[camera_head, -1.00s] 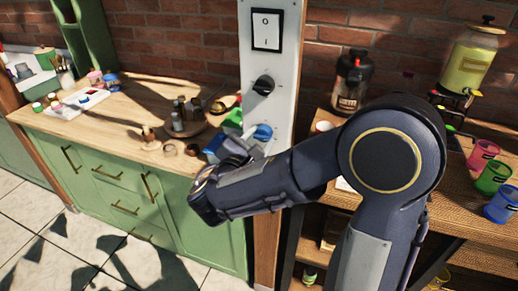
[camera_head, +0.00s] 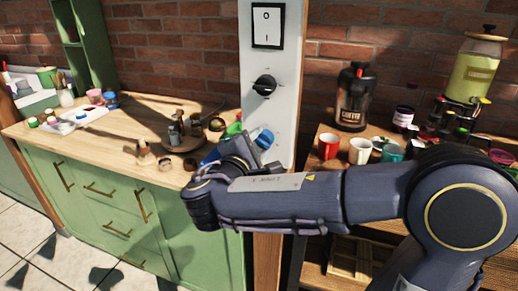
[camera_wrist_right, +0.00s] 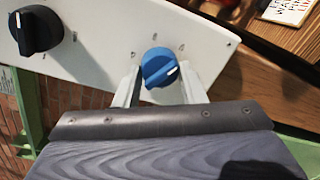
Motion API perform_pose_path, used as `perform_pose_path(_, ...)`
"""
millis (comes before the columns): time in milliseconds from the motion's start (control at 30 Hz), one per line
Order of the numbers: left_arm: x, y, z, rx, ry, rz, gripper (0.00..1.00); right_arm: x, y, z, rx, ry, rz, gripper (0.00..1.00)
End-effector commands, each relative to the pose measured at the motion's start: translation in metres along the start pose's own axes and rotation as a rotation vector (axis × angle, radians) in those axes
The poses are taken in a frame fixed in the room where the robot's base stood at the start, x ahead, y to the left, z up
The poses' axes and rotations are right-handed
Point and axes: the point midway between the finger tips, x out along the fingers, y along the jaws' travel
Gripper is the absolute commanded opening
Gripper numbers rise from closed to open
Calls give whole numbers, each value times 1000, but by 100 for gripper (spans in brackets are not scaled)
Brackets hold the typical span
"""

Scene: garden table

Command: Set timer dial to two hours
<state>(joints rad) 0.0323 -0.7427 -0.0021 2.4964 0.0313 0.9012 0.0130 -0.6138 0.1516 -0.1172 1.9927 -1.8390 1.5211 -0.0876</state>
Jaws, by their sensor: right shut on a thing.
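The blue timer dial (camera_head: 263,138) sits low on a white upright panel (camera_head: 285,105), below a black dial (camera_head: 265,85). In the wrist view the blue dial (camera_wrist_right: 157,62) lies between the two pale fingers of my right gripper (camera_wrist_right: 160,82), which is shut on it. A short white line on the dial's face points toward the right. Small marks surround it, too small to read. The black dial (camera_wrist_right: 36,30) is at the upper left there. In the head view my right gripper (camera_head: 252,150) reaches the panel from below left, its fingertips partly hidden. My left gripper is out of view.
A rocker switch (camera_head: 267,26) is at the panel's top. A wooden counter (camera_head: 110,145) with small pots and jars is at left. At right, a shelf holds a coffee flask (camera_head: 353,97), several cups and a drink dispenser (camera_head: 473,68). My right arm crosses in front of it.

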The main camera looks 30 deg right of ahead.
Motion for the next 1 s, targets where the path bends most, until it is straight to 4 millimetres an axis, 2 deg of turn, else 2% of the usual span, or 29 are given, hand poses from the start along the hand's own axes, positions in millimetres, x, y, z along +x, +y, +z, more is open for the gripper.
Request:
perform_pose_path(367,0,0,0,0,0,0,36,0,-1,0,2,0,-4,14)
perform_pose_path(400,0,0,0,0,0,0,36,0,-1,0,2,0,-3,39)
perform_pose_path(567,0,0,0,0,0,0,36,0,-1,0,2,0,-2,58)
perform_pose_path(867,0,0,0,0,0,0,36,-2,0,0,3,1,-1,58)
perform_pose_path(1000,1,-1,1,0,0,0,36,-18,0,-1,3,5,2,58)
